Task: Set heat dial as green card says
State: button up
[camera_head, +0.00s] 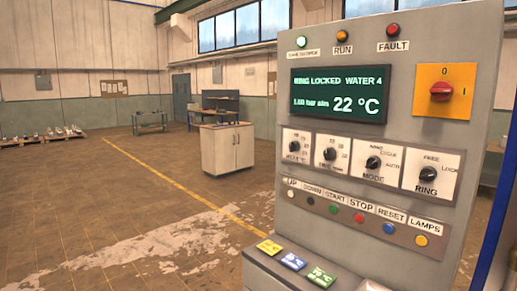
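A grey control cabinet (455,60) stands at the right. Its dial row has several black knobs on white plates. The leftmost dial (295,146) has a blurred label that looks like HEAT; its setting is too small to read. The green card (321,277) lies on the cabinet's lower ledge, right of a blue card (293,262) and a yellow card (269,247). The green card's writing is too small to read. The display (340,94) seems to read RING LOCKED WATER 4, 1.00 bar abs, 22 °C. My gripper is not in view.
Beside the heat dial are a second dial (329,154), the MODE dial (373,163) and the RING dial (427,174). Coloured buttons (359,218) run below. A red rotary switch (440,91) sits upper right. A wooden cabinet (227,148) stands behind; the left floor is open.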

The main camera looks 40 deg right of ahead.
aim_at(293, 146)
jog(key=u, duration=0.1)
jog(key=i, duration=1.4)
jog(key=z, duration=0.25)
